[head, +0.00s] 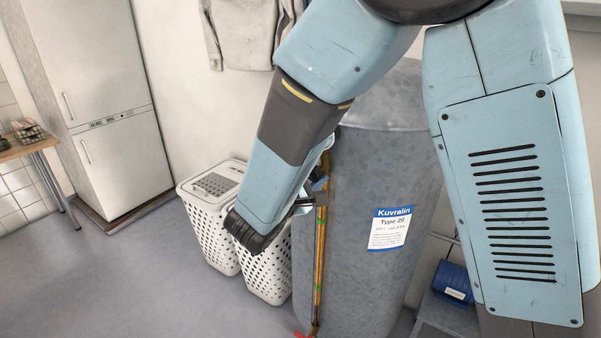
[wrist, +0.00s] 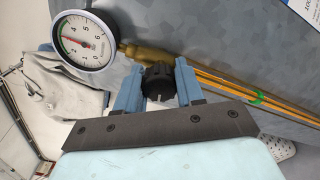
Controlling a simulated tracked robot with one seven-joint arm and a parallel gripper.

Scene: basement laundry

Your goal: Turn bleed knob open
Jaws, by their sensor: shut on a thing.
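The bleed knob (wrist: 158,82) is a small black ribbed knob on a brass fitting (wrist: 147,54), in the upper middle of the wrist view. My gripper (wrist: 157,88) has one blue finger on each side of the knob and is shut on it. In the head view my arm reaches down to the grey tank (head: 372,170), and my gripper (head: 305,203) is partly hidden behind the arm at the tank's left side. The knob cannot be seen in the head view.
A round pressure gauge (wrist: 86,42) sits beside the fitting, close to my left finger. Copper-coloured pipes (head: 320,262) run down the tank. White laundry baskets (head: 213,186) stand left of the tank. A blue box (head: 453,282) is at its right. Floor at left is clear.

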